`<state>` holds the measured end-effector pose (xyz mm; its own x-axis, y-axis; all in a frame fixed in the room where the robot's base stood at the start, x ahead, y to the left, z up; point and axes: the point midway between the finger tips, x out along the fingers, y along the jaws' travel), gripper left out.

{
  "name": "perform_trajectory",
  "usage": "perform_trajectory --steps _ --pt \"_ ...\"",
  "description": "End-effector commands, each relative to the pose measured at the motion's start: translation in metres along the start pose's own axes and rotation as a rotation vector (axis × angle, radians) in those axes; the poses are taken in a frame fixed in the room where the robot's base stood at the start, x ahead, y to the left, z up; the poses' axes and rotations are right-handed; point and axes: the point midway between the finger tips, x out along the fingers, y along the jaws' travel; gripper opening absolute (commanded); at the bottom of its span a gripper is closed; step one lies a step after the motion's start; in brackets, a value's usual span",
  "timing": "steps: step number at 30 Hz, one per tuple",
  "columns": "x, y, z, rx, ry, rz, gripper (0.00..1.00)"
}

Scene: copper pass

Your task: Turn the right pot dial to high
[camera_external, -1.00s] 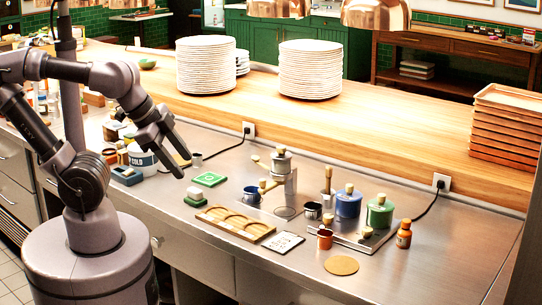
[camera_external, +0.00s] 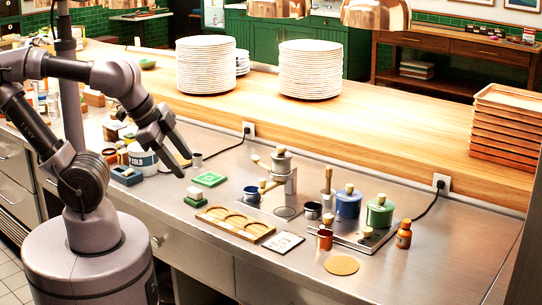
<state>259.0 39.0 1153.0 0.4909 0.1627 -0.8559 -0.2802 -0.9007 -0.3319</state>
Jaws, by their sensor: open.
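A green pot (camera_external: 379,212) with a wooden lid knob stands on the right of a flat metal warmer plate (camera_external: 345,240). A blue pot (camera_external: 347,204) stands to its left. Small knobs show along the warmer's front; the right one, a pale dial (camera_external: 367,232), sits in front of the green pot. Its setting is too small to read. The left one is partly hidden by a copper cup (camera_external: 325,238). My gripper (camera_external: 183,166) is open and empty, pointing down above the left part of the counter, far left of the pots.
An orange bottle (camera_external: 404,234) stands right of the dial. The counter's right end is clear.

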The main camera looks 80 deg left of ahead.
Motion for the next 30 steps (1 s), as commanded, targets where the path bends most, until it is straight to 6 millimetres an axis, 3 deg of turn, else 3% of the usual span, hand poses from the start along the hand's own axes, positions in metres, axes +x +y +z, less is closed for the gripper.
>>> perform_trajectory --steps 2,5,6,8,9,13,15,18,25,30 --pt "-0.008 -0.011 -0.029 -0.02 -0.009 0.017 0.47" --pt "-0.009 -0.037 -0.105 -0.082 -0.025 0.059 0.47" --pt "-0.001 -0.049 -0.141 -0.116 -0.032 0.078 0.47" --pt "0.021 -0.063 -0.19 -0.17 -0.043 0.105 0.47" --pt "0.041 -0.07 -0.22 -0.204 -0.05 0.121 0.47" --pt "0.119 -0.082 -0.285 -0.31 -0.072 0.161 0.47" --pt "0.158 -0.082 -0.302 -0.354 -0.08 0.174 0.47" --pt "0.195 -0.08 -0.312 -0.394 -0.088 0.184 0.47" --pt "0.239 -0.071 -0.311 -0.411 -0.092 0.188 0.47" --pt "0.291 -0.06 -0.307 -0.409 -0.093 0.188 0.47"
